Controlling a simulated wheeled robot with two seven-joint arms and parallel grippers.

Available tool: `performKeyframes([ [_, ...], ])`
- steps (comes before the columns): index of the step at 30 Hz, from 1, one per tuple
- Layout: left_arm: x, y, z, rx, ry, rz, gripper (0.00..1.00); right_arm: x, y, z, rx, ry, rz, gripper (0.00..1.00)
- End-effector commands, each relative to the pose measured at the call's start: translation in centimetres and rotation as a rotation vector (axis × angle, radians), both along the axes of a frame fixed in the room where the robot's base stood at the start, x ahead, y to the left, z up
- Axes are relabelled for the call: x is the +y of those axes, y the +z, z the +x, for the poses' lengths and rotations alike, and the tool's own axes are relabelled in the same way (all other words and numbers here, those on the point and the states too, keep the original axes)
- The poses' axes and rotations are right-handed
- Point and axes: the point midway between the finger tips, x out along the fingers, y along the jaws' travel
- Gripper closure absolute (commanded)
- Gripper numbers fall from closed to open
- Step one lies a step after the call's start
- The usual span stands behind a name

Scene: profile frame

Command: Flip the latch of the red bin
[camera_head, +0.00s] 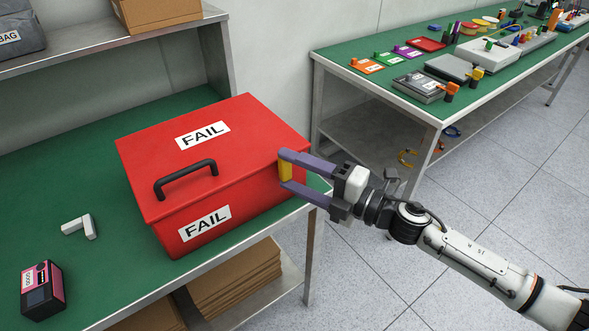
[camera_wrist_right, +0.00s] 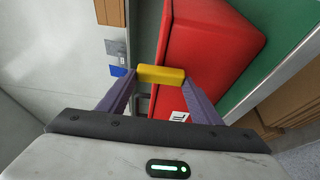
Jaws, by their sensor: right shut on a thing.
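The red bin (camera_head: 235,150) stands on the green table with its lid closed. It has a black handle on the lid and FAIL labels on its lid and front. It also shows in the right wrist view (camera_wrist_right: 215,55). A yellow latch (camera_head: 285,170) is on its right side. My right gripper (camera_head: 284,172) is at that side, its purple fingers shut on the latch. In the right wrist view the latch (camera_wrist_right: 161,74) spans between the two fingertips. My left gripper is not in view.
A white angled piece (camera_head: 80,227) and a pink-and-black device (camera_head: 42,289) lie on the green table (camera_head: 95,150) left of the bin. A shelf (camera_head: 120,55) stands behind. A second table (camera_head: 345,60) at the back right holds several small parts. Open floor lies right.

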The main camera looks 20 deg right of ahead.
Motion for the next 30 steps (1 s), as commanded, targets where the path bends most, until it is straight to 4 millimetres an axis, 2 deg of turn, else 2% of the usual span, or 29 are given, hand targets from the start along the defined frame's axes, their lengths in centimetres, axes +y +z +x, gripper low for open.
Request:
performKeyframes([
  [7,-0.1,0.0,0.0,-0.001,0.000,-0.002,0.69,0.0,-0.1,0.0,-0.004,0.000,-0.007,0.64],
  [8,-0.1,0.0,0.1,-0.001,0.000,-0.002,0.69,0.0,-0.1,0.0,-0.004,0.000,-0.007,0.40],
  [11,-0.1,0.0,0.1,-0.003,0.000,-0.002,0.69,0.0,-0.1,0.0,-0.003,0.000,-0.007,0.23],
  [22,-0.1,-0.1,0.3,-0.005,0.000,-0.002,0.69,-0.3,-0.2,-0.3,-0.001,0.000,-0.004,0.23],
  [30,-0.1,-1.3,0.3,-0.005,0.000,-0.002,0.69,-3.3,-0.5,-3.6,0.003,-0.001,-0.006,0.23],
])
